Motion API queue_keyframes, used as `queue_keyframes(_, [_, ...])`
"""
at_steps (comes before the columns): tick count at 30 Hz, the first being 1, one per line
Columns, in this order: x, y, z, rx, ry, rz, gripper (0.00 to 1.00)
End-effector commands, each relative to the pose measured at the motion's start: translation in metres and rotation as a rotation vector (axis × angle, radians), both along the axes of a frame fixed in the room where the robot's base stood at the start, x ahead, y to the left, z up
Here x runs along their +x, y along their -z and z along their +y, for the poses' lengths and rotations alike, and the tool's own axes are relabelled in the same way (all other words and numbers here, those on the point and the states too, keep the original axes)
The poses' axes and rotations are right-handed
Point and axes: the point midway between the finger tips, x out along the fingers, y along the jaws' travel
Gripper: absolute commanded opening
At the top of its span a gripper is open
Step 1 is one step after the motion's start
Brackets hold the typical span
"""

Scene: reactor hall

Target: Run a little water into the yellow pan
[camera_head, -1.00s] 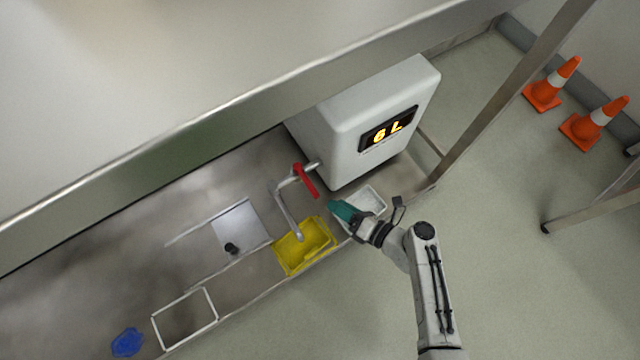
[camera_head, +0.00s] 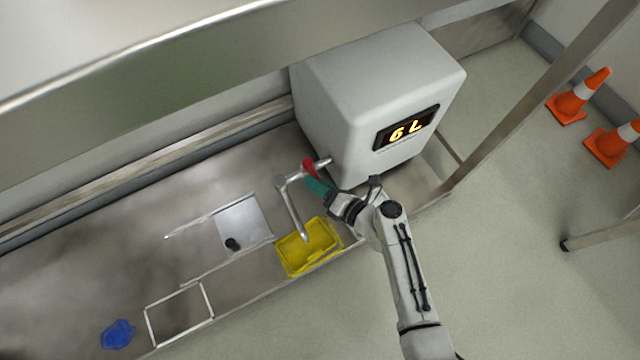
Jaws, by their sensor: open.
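The yellow pan (camera_head: 291,262) sits at the front edge of the steel counter, with the end of the metal spout (camera_head: 296,215) over it. The red tap handle (camera_head: 309,166) is at the spout's upper end, beside the white tank. My gripper (camera_head: 314,185), with teal fingers, is open at the lower part of the red handle and overlaps it in the picture. I cannot tell whether it touches the handle. No water stream can be made out at the spout.
The white tank (camera_head: 345,90) has a lit display (camera_head: 406,128). A white wire frame (camera_head: 180,315), a grey plate with a black knob (camera_head: 232,244) and a blue item (camera_head: 117,334) lie left. A steel shelf (camera_head: 150,60) hangs above. Orange cones (camera_head: 580,96) stand right.

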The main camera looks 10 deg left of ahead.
Motion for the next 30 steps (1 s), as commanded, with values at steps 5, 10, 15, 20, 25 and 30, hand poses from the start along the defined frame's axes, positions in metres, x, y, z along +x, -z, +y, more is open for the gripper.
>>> queue_keyframes(5, [-0.0001,-0.0001,-0.0001,0.000,0.000,0.000,0.40])
queue_keyframes(10, [-0.0002,-0.0001,-0.0003,0.000,0.000,0.000,0.23])
queue_keyframes(15, [-0.0003,-0.0001,-0.0004,0.000,0.000,0.000,0.07])
queue_keyframes(20, [-0.0003,0.0000,-0.0004,0.000,0.000,0.000,0.00])
queue_keyframes(25, [-0.0004,0.0000,-0.0005,0.000,0.000,0.000,0.00])
queue_keyframes(30, [-0.0007,-0.0005,0.0000,0.000,0.004,0.000,0.00])
